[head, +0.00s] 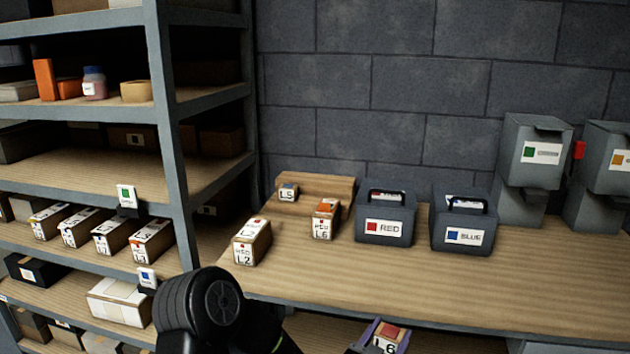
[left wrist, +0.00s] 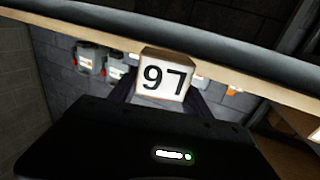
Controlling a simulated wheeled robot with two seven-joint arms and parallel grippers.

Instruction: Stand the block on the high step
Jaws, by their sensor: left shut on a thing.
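My left gripper (head: 386,336) is at the bottom of the head view, in front of the bench's front edge. It is shut on a block (head: 388,345) with a red mark on top and L6 on its face. In the left wrist view the block (left wrist: 165,75) sits between the fingers and its marking is upside down. A wooden stepped stand (head: 330,184) is at the back left of the bench, apart from the gripper. My right gripper is not in view.
RED (head: 385,228) and BLUE (head: 462,237) bins stand right of the stand. Shelving (head: 163,130) is at left. The bench's front (head: 400,285) is clear.

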